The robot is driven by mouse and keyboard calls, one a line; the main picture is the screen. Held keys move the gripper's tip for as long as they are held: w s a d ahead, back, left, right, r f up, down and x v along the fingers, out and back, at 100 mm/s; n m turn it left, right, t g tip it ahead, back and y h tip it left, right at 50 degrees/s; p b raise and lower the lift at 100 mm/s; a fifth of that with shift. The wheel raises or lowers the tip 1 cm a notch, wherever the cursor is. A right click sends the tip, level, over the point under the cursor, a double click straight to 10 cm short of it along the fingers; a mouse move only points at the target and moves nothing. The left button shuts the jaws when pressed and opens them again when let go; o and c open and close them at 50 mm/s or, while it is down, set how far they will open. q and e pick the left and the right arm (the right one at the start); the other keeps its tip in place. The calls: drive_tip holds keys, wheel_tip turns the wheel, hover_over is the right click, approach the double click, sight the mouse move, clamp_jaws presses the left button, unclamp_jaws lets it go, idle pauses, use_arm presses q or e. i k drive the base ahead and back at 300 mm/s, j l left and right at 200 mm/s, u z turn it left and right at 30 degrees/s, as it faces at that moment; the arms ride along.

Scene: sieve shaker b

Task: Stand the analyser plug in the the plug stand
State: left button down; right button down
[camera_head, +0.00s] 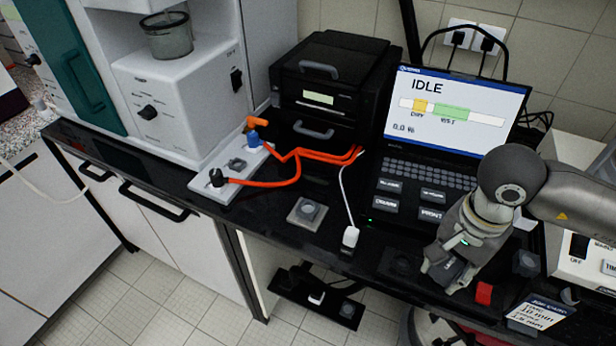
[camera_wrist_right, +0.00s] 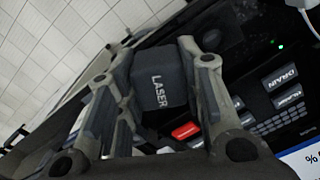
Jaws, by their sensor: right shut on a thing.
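My right gripper (camera_head: 452,275) is shut on a dark block marked "LASER" (camera_wrist_right: 158,85), held over the front right of the bench. In the right wrist view the block sits between the two fingers (camera_wrist_right: 150,100). A white plug (camera_head: 350,237) on a white cable lies at the bench's front edge. A grey square base with a round top (camera_head: 306,212) sits left of it. A light grey plate (camera_head: 204,190) carries a black plug (camera_head: 216,177), a blue plug (camera_head: 253,139) and an orange plug (camera_head: 258,124). I cannot tell which is the analyser plug or the plug stand. My left gripper is not in view.
A laptop showing "IDLE" (camera_head: 450,105) stands behind my right gripper. A black analyser box (camera_head: 325,95) and a white machine (camera_head: 180,105) stand farther left. A dark square pad (camera_head: 400,262) and a red block (camera_head: 484,293) flank the gripper. A labelled card (camera_head: 538,314) stands at right.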

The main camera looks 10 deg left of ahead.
sight(308, 214)
drive_tip(key=l+u, duration=0.15)
drive_tip(key=u, duration=0.25)
drive_tip(key=i+l+u, duration=0.1)
drive_tip(key=u, duration=0.3)
drive_tip(key=l+u, duration=0.4)
drive_tip(key=j, duration=0.1)
